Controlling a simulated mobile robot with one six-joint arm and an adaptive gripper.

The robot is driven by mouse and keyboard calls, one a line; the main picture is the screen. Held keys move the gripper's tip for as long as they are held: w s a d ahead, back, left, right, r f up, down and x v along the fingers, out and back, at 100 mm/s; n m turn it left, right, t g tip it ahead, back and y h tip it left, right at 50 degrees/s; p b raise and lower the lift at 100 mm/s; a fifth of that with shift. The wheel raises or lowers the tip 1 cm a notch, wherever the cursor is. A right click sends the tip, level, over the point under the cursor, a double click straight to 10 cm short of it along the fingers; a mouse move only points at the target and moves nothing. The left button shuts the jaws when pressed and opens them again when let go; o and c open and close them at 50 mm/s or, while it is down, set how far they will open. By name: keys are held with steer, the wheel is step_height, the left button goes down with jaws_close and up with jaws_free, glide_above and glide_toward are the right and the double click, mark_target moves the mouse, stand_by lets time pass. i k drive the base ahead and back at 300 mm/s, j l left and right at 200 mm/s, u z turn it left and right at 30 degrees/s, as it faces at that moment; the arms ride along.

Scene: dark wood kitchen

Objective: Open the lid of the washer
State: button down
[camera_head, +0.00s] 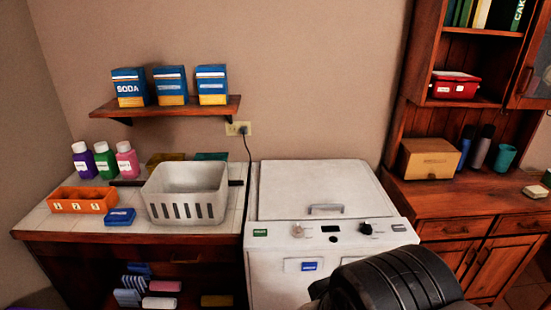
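The white washer (264,276) stands in the middle of the view, against the wall. Its lid (310,183) lies flat and closed on top. A grey handle (325,209) sits at the middle of the lid's front edge. Below it, the front panel (284,233) has knobs and a small dark display. A black rounded part of my arm shows at the bottom right, in front of the washer's lower right side. My gripper's fingertips are not visible. The arm part covers some of the washer's front.
A tiled counter (60,223) left of the washer holds a grey basket (186,193), an orange tray (82,200) and several bottles. A shelf (165,108) with blue boxes hangs above. A wooden cabinet (450,197) stands close on the right. Space above the lid is clear.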

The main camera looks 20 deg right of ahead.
mark_target(329, 188)
steer(key=i+l, duration=0.8)
steer(key=i, duration=0.05)
